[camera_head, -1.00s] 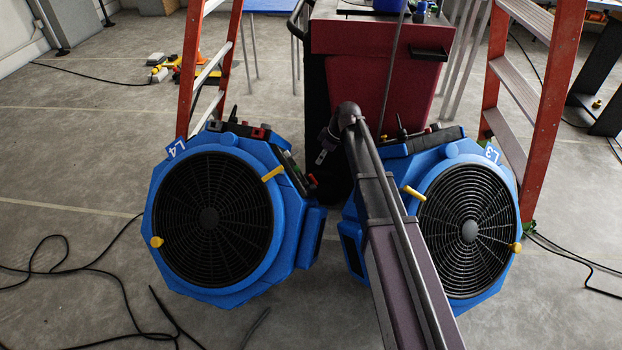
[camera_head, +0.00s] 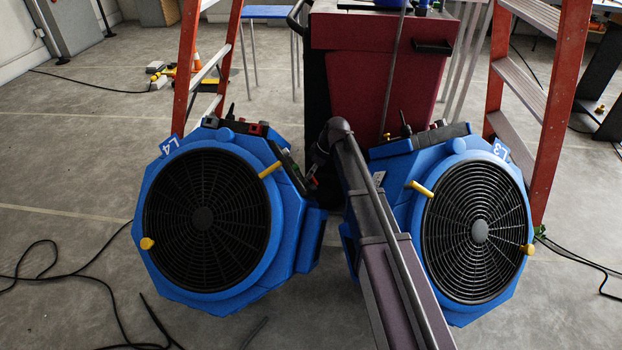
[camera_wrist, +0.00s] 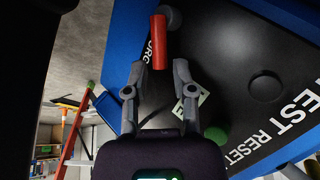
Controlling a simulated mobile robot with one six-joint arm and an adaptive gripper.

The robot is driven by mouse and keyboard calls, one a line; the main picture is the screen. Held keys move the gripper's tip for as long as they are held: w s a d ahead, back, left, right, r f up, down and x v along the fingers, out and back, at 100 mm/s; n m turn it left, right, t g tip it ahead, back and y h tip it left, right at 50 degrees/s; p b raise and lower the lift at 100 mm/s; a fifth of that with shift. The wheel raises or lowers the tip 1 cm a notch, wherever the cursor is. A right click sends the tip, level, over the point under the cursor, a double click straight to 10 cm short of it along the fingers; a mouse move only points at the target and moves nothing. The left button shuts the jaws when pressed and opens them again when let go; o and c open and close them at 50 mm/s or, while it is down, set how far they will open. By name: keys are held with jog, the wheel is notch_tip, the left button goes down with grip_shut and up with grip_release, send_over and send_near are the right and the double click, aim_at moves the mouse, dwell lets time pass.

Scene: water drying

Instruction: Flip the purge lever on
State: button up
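The purge lever, a red handle (camera_wrist: 158,42), stands out from a black panel (camera_wrist: 225,70) in the wrist view. White lettering beside it is partly hidden. My gripper (camera_wrist: 160,66) is open, with one grey fingertip on each side of the lever's near end. A gap shows on both sides, though I cannot tell the exact depth. In the head view my arm reaches toward the side panel of the blue L4 fan (camera_head: 230,285), where a small red part (camera_head: 313,183) shows. My gripper is mostly hidden there.
The panel also carries a green knob (camera_wrist: 216,134), a dark round button (camera_wrist: 264,87) and TEST and RESET lettering. The blue L3 fan (camera_head: 440,305) stands to the right of L4. A red cart (camera_head: 370,75) and orange ladders (camera_head: 555,110) stand behind.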

jog(key=shift+a+f+b, duration=0.2)
jog(key=shift+f+b, duration=0.15)
jog(key=shift+f, duration=0.2)
grip_shut()
jog(key=shift+w, duration=0.1)
